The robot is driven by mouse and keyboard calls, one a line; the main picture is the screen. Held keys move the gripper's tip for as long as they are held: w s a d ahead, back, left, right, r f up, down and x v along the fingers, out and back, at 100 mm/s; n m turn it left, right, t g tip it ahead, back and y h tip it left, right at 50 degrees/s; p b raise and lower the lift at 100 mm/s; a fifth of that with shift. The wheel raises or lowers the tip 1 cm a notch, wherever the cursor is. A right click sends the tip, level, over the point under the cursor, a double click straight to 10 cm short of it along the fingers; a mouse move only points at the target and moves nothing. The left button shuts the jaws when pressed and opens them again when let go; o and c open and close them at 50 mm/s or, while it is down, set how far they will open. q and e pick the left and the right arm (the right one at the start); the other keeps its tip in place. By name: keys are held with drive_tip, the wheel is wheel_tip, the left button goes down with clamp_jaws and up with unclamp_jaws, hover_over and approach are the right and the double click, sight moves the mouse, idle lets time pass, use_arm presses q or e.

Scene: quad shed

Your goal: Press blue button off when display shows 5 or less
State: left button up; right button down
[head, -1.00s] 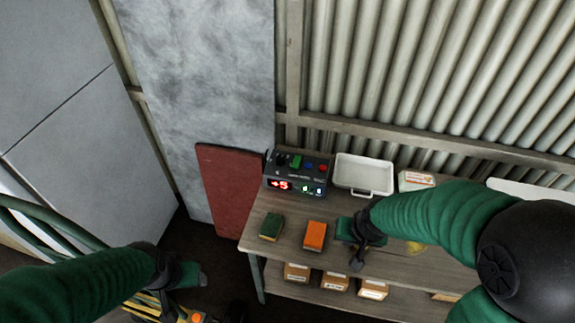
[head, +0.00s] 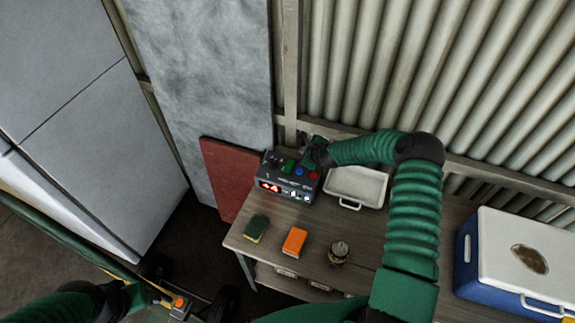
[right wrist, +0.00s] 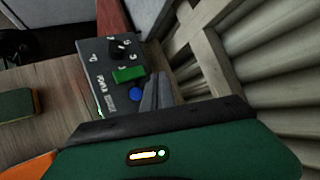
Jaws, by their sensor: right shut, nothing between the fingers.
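A dark control box (head: 284,187) stands at the back left of the wooden table. It has a green switch (head: 289,166), a blue button (head: 299,171) and a red button (head: 313,175). Its red display (head: 269,187) is lit, but I cannot read the digits clearly. My right gripper (head: 312,153) is over the back of the box. In the right wrist view the shut, empty fingers (right wrist: 155,92) are right beside the blue button (right wrist: 135,95); I cannot tell whether they touch it. My left gripper (head: 150,293) is low at the left, away from the table; its jaws are unclear.
A white tray (head: 349,203) stands right of the box, under my right arm. A green sponge (head: 256,228), an orange block (head: 294,241) and a small jar (head: 339,252) are on the table. A blue cooler (head: 465,250) is at the right. A corrugated wall rises behind.

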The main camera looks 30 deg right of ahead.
sight(300, 173)
wheel_tip(300, 173, down, 8)
drive_tip(key=b, duration=0.6)
drive_tip(key=shift+w+a+f, duration=0.1)
drive_tip(key=shift+w+f, duration=0.05)
drive_tip(key=shift+f, duration=0.05)
drive_tip(key=shift+a+f+b, duration=0.2)
drive_tip(key=shift+a+b, duration=0.05)
drive_tip(key=shift+b, duration=0.05)
drive_tip(key=shift+a, duration=0.3)
drive_tip(key=shift+a+r, duration=0.3)
drive_tip(key=shift+d+f, duration=0.25)
drive_tip(key=shift+d, duration=0.4)
drive_tip(key=shift+a+r, duration=0.2)
drive_tip(key=shift+a, duration=0.25)
use_arm(q)
wheel_tip(300, 173, down, 7)
drive_tip(key=a, duration=0.1)
drive_tip(key=shift+a, duration=0.4)
